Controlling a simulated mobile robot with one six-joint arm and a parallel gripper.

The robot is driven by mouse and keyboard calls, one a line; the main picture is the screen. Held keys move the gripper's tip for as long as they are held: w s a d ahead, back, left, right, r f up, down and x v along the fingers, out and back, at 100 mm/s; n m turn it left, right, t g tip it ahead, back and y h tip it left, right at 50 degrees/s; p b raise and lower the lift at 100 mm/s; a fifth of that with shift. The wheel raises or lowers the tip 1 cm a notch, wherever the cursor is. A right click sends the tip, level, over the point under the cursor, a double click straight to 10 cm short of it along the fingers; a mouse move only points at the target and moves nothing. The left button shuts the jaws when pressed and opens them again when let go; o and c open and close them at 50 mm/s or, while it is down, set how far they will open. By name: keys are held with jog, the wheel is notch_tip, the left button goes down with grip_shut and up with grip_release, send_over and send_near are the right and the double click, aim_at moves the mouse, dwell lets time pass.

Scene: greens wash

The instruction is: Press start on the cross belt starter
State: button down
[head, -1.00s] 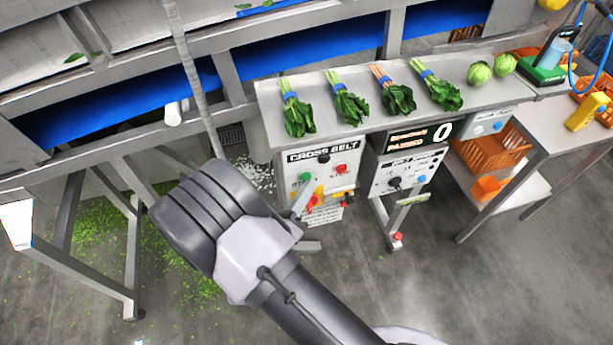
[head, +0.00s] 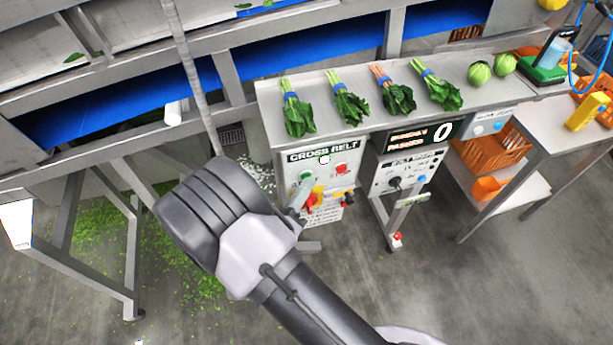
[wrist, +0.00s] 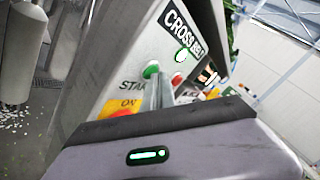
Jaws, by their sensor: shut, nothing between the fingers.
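The cross belt starter (head: 297,160) is a pale panel under the front edge of the steel table. Its green start button (head: 306,175) is on the left and its red button (head: 341,169) on the right. A lamp (head: 323,160) between and above them glows whitish; in the wrist view the lamp (wrist: 181,55) glows white-green. My gripper (head: 303,188) is shut and empty, its tips just below the green button. In the wrist view the fingers (wrist: 158,82) overlap the lower edge of the green button (wrist: 151,70); I cannot tell whether they touch it.
A yellow-backed red switch (head: 317,197) sits below the buttons, close to my fingers. A second panel (head: 404,176) with a display reading 0 stands to the right. Bunches of greens (head: 297,115) lie on the table above.

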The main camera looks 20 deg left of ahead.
jog(key=shift+s+d+p, duration=0.3)
jog(key=shift+s+d, duration=0.15)
jog(key=shift+s, duration=0.25)
jog(key=s+d, duration=0.1)
jog(key=s, duration=0.1)
jog(key=s+d+p, duration=0.1)
jog(key=s, duration=0.1)
jog(key=shift+s+d, duration=0.1)
jog(key=shift+d, duration=0.2)
dwell(0.6)
